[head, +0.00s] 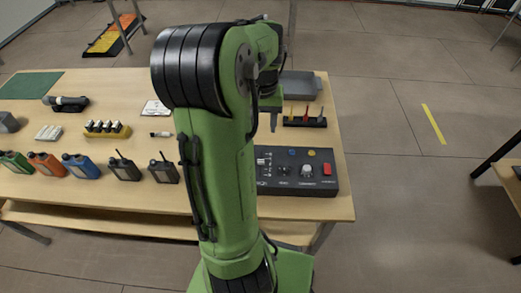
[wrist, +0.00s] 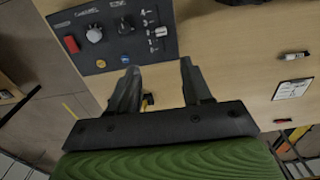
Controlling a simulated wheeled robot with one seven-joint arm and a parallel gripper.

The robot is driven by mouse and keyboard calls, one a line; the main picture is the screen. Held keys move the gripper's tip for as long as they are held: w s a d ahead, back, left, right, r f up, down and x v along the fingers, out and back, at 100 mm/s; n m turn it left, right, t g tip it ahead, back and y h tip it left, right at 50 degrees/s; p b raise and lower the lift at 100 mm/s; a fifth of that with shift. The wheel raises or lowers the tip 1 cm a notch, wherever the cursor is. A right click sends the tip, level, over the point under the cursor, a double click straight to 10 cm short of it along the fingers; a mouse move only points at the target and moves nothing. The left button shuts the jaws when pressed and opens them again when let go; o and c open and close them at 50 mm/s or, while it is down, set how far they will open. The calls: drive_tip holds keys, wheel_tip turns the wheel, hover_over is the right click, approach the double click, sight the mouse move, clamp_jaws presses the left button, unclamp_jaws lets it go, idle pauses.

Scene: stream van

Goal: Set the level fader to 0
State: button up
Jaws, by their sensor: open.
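The dark control panel (head: 318,184) lies on the wooden table, partly hidden behind my arm in the head view. It also shows at the top of the wrist view (wrist: 130,53). The level fader (wrist: 160,31) is at the panel's right side in the wrist view, with a pale cap and a column of small marks beside it. The marks are too small to read surely. My gripper (wrist: 158,68) is open, its two fingers apart with nothing held between them. The fingertips appear near the panel's edge below the fader; contact cannot be told. In the head view my gripper (head: 273,122) is mostly hidden by my arm.
The panel also carries a grey knob (wrist: 94,34), a red switch (wrist: 71,45), and blue (wrist: 125,59) and yellow (wrist: 101,63) buttons. A dark rack (head: 305,122) with coloured tools stands behind it. Several radios and bottles line the table's left front.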

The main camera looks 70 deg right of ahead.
sight(261, 161)
wheel_tip(261, 161, down, 15)
drive_tip(key=b, duration=0.4)
drive_tip(key=shift+w+a+f, duration=0.1)
drive_tip(key=shift+w+f, duration=0.05)
clamp_jaws()
